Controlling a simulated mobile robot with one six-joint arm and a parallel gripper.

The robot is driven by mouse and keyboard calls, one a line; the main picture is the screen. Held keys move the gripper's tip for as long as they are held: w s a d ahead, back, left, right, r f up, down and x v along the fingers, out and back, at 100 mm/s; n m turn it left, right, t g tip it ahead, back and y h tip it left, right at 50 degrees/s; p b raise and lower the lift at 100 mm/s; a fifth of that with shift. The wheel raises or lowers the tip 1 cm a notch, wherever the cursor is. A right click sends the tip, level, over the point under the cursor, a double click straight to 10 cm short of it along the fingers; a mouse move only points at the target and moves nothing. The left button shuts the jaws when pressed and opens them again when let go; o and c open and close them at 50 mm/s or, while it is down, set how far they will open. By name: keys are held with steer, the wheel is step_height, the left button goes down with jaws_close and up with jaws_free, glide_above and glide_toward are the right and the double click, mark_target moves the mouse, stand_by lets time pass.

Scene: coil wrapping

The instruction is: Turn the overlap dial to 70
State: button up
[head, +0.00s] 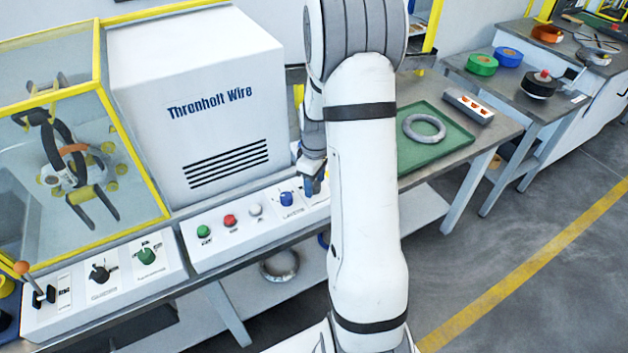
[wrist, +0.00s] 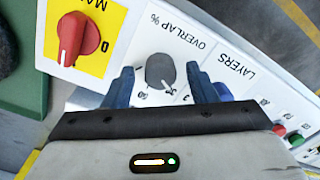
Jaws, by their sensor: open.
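The overlap dial (wrist: 160,70) is a round dark grey knob on a white panel, under the printed words "OVERLAP %" in the wrist view. A pale mark shows near its lower edge; I cannot read its setting for certain. My gripper (wrist: 161,77) is open, with one blue finger on each side of the knob and a gap visible between. In the head view my gripper (head: 313,184) is at the right end of the panel, and the overlap dial is hidden behind it and my arm.
A red main switch (wrist: 78,38) on a yellow plate is left of the dial in the wrist view. The blue layers knob (head: 286,198) is close by on the other side. A green tray (head: 452,150) with a grey ring (head: 424,128) lies on the table to the right.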

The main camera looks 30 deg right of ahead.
steer(key=shift+c, duration=0.2)
steer(key=c, duration=0.9)
steer(key=shift+c, duration=0.2)
